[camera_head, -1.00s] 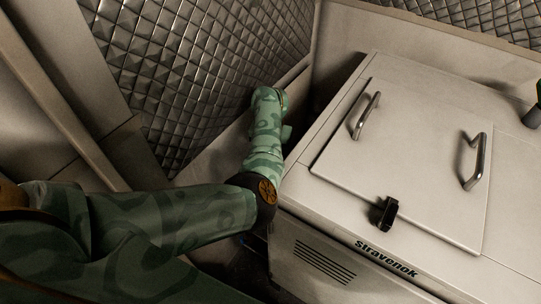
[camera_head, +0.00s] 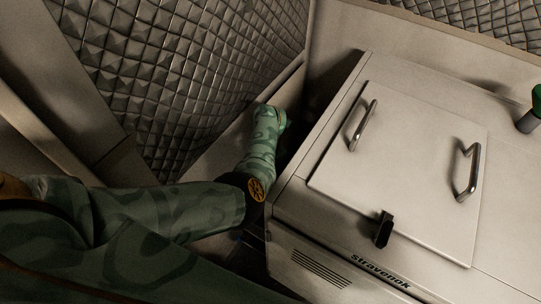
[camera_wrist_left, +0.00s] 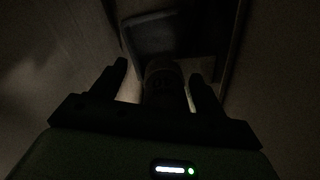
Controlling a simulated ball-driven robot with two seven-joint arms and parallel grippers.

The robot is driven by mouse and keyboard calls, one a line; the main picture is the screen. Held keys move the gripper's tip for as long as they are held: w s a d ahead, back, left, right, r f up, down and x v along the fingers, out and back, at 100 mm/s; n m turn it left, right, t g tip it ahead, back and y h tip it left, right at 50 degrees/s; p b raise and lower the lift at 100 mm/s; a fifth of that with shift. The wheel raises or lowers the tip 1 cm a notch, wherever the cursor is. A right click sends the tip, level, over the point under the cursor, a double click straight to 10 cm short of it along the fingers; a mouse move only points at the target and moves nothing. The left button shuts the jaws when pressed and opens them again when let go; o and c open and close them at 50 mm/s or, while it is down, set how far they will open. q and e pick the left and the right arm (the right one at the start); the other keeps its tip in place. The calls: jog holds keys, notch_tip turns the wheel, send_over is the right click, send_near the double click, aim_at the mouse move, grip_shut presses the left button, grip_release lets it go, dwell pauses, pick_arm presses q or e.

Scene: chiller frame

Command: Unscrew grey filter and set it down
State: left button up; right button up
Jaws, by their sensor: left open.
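In the left wrist view a dark, rounded cylinder (camera_wrist_left: 165,82), which looks like the filter, stands between the two fingers of my left gripper (camera_wrist_left: 164,85). The picture is too dark to tell its colour or whether the fingers touch it. The fingers are apart, one on each side of it. In the head view my left arm reaches down the left side of the white chiller (camera_head: 320,215), and the gripper itself is hidden. My right gripper is not in view.
The chiller's top has a lid (camera_head: 405,175) with two metal handles (camera_head: 362,125) and a black latch (camera_head: 384,229). A green-capped grey piece (camera_head: 530,117) stands at the right edge. A quilted metal wall (camera_head: 190,80) leaves a narrow gap beside the chiller.

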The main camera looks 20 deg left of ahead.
pick_arm(q)
jog(key=shift+s+d+r+m+p, duration=0.6)
jog(key=shift+s+d+r+m, duration=0.2)
jog(key=shift+d+m, duration=0.25)
jog(key=shift+s+d+r+m+p, duration=0.1)
jog(key=shift+s+d+m+p, duration=0.15)
jog(key=shift+m, duration=0.35)
jog(key=shift+s+d+r+m+p, duration=0.15)
jog(key=shift+m+p, duration=0.2)
jog(key=shift+m, duration=0.2)
jog(key=shift+w+f+m+p, duration=0.15)
jog(key=shift+f+m+p, duration=0.15)
jog(key=shift+m, duration=0.7)
jog(key=shift+s+d+m+p, duration=0.2)
jog(key=shift+m+p, duration=0.15)
jog(key=shift+m, duration=0.15)
jog(key=shift+f, duration=0.15)
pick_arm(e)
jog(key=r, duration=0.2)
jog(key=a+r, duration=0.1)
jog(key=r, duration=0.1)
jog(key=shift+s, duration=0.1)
pick_arm(q)
jog(key=shift+s, duration=0.1)
grip_shut()
